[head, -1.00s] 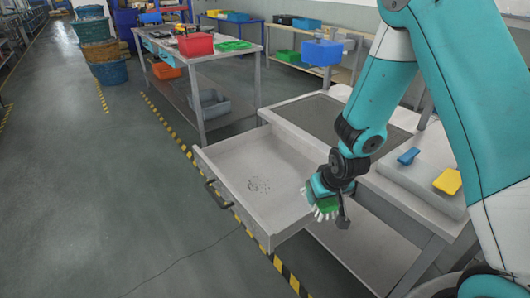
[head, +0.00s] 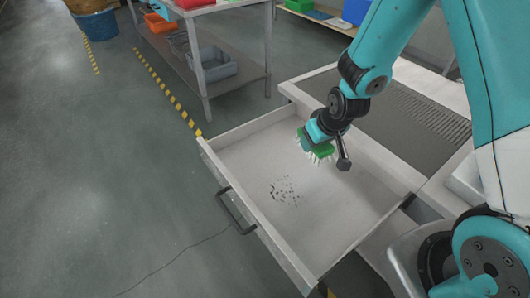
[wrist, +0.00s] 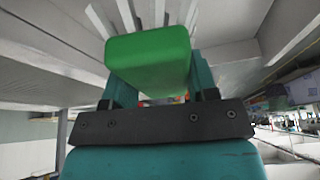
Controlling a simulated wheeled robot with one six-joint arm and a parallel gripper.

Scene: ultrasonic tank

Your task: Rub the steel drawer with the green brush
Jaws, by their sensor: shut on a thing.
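The steel drawer (head: 240,152) is pulled open from the workbench, with a dark handle (head: 236,210) on its front. A patch of dark specks (head: 285,190) lies on its floor. The green brush (head: 322,151) has white bristles and is over the back part of the drawer. My gripper (head: 311,141) is shut on the brush, which also shows between the fingers in the wrist view (wrist: 148,55). The bristles point down towards the drawer floor, to the right of and behind the specks. I cannot tell whether they touch it.
The workbench (head: 307,80) with a dark ribbed inset (head: 415,115) stands behind the drawer. A shelf table with a grey bin (head: 212,66) is at the back left. Open floor with yellow-black tape (head: 160,80) lies to the left.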

